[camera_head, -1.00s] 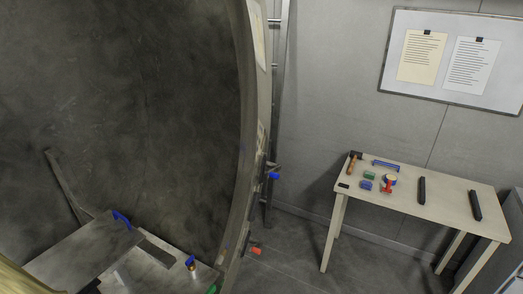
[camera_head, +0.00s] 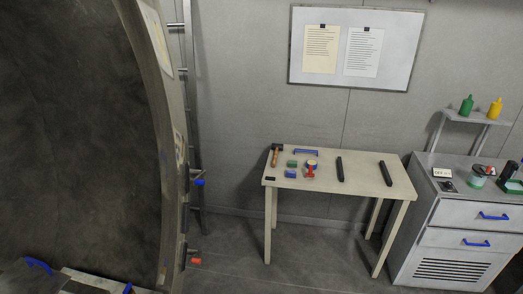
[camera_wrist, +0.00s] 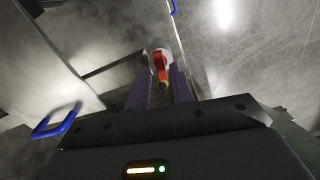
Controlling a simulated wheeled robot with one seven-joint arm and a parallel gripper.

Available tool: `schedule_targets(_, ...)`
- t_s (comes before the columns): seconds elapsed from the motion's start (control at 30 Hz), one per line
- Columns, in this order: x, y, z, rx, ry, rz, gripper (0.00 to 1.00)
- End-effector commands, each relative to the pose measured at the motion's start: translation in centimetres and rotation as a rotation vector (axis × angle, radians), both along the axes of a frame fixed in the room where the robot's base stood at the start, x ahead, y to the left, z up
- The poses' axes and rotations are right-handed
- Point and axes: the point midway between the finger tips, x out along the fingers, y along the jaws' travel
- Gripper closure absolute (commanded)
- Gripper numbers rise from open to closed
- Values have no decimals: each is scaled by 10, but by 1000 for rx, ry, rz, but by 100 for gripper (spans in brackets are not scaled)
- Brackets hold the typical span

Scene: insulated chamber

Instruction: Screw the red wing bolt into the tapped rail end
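In the wrist view, my gripper (camera_wrist: 161,82) has its two fingers a little apart. A red piece with a pale end (camera_wrist: 160,62) sits between the fingertips and looks gripped; it appears to be the red wing bolt, though its threads and wings are not clear. My gripper does not show in the head view. At the chamber opening's rim, a rod with an orange-red end (camera_head: 195,261) sticks out low, and one with a blue end (camera_head: 199,183) sits higher. I cannot tell which part is the tapped rail end.
A pale table (camera_head: 348,202) holds a hammer (camera_head: 275,156), a red tool (camera_head: 310,172), small blocks and two black bars. A drawer cabinet (camera_head: 470,222) stands at right. The curved chamber rim (camera_head: 152,90) is at left. Floor before the table is clear. A blue handle (camera_wrist: 57,122) shows in the wrist view.

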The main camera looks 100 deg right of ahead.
Motion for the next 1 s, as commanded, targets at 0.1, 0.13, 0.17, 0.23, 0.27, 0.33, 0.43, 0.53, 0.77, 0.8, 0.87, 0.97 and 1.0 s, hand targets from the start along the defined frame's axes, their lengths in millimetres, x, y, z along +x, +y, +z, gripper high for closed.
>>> schedule_targets(0.1,0,1,16,1,0,2,77)
schedule_targets(0.13,0,1,19,1,0,3,77)
schedule_targets(0.17,0,2,22,1,0,3,77)
schedule_targets(0.23,0,2,28,0,-1,4,77)
schedule_targets(0.27,0,2,30,0,-1,5,77)
schedule_targets(0.33,0,2,32,0,-1,6,77)
schedule_targets(0.43,0,2,31,0,0,5,77)
schedule_targets(0.53,0,2,30,0,0,4,77)
schedule_targets(0.77,0,1,30,0,0,3,77)
schedule_targets(0.8,1,1,29,0,-1,3,77)
schedule_targets(0.87,2,1,28,-1,-2,2,77)
schedule_targets(0.97,5,0,25,-4,-4,2,77)
schedule_targets(1.0,6,0,23,-6,-3,1,77)
